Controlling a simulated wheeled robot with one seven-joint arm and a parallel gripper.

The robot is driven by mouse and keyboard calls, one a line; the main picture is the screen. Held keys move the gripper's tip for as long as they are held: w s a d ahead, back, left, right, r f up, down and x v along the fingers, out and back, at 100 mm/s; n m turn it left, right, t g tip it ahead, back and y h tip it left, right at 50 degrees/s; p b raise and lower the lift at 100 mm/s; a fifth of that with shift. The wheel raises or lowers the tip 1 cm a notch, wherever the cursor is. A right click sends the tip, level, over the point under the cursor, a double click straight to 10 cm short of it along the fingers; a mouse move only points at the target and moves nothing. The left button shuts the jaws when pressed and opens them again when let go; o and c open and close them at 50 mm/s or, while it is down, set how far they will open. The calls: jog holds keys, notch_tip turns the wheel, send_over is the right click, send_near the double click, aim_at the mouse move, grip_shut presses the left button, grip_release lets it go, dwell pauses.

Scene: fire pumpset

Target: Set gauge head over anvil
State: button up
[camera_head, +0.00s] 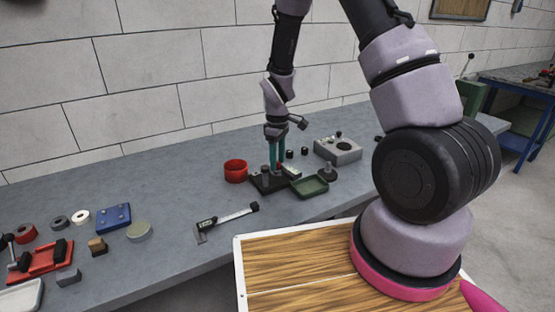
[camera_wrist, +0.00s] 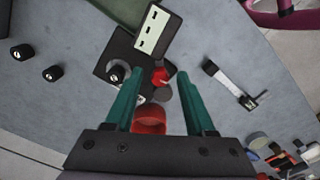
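My gripper (camera_head: 276,168) points down over a small black gauge stand (camera_head: 262,187) on the grey bench. In the wrist view its teal fingers (camera_wrist: 157,78) are apart, with a red part (camera_wrist: 160,76) of the stand showing between them; I cannot tell how far below the fingertips it is. The gauge head (camera_wrist: 153,32), with a pale display, extends from the stand, away from the wrist. A round metal piece (camera_wrist: 116,73) sits on the black base. I cannot tell for certain which part is the anvil.
A red cup (camera_head: 235,171) stands left of the gauge stand, and a green tray (camera_head: 309,187) lies to its right. A grey block with a round hole (camera_head: 338,151) is farther right. A caliper (camera_head: 225,222) lies in front. Small black knobs (camera_head: 304,151) stand behind.

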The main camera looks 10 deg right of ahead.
grip_shut()
dwell(1.2)
